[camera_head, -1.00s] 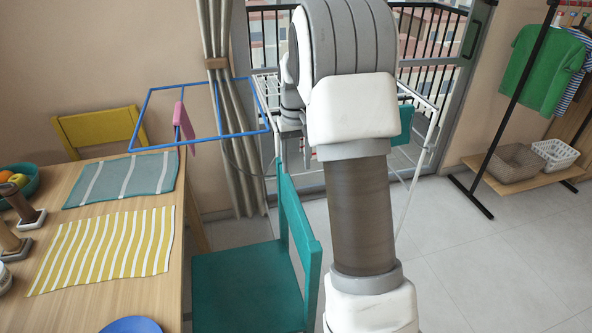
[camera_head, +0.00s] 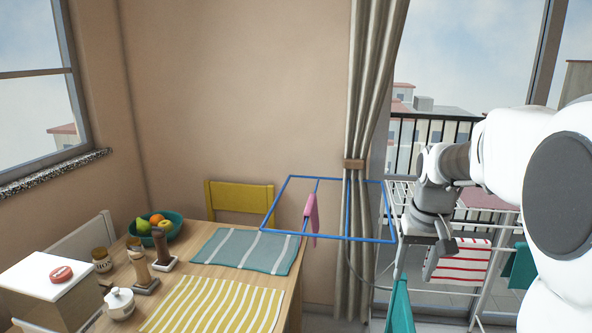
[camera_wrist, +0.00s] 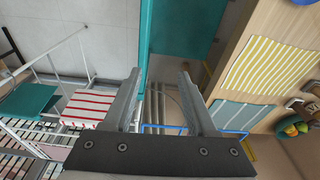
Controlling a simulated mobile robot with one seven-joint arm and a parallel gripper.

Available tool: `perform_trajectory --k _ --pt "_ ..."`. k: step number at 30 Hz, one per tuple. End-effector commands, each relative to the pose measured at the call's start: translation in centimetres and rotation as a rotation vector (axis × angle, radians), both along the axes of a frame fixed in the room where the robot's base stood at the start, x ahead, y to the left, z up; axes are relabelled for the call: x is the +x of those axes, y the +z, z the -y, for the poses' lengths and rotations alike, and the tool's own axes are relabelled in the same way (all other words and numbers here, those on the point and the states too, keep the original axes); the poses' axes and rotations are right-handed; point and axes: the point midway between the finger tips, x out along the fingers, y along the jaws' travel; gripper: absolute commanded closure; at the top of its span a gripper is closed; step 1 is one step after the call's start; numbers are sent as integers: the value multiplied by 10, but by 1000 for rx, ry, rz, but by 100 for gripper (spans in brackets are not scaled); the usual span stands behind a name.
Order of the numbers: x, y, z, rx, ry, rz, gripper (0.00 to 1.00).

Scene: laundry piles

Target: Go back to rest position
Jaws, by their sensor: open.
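My gripper (camera_head: 440,262) hangs fingers-down at the right of the head view, in front of the white drying rack (camera_head: 480,207). In the wrist view my gripper (camera_wrist: 160,72) shows two fingers spread apart with nothing between them. It is open and empty. A red-and-white striped cloth (camera_head: 462,262) hangs on the rack just right of the gripper. It also shows left of the fingers in the wrist view (camera_wrist: 88,106). My arm comes in from the right edge of the head view and hides part of the rack.
A blue wire frame (camera_head: 345,237) with a pink cloth (camera_head: 311,214) sticks out left of the gripper. The wooden table (camera_head: 212,262) holds a fruit bowl, jars and striped mats. A curtain (camera_head: 372,110) hangs behind.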

Motion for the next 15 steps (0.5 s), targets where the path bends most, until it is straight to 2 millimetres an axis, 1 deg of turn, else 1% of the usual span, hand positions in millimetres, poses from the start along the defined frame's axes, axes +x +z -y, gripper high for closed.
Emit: perform_trajectory --k 1,6,9,15 --pt "-13 18 -10 -3 10 26 43" --pt "-56 50 -36 -10 41 97 43" --pt "-82 64 -49 -13 57 140 43" --pt "-135 82 -71 -20 93 223 43"
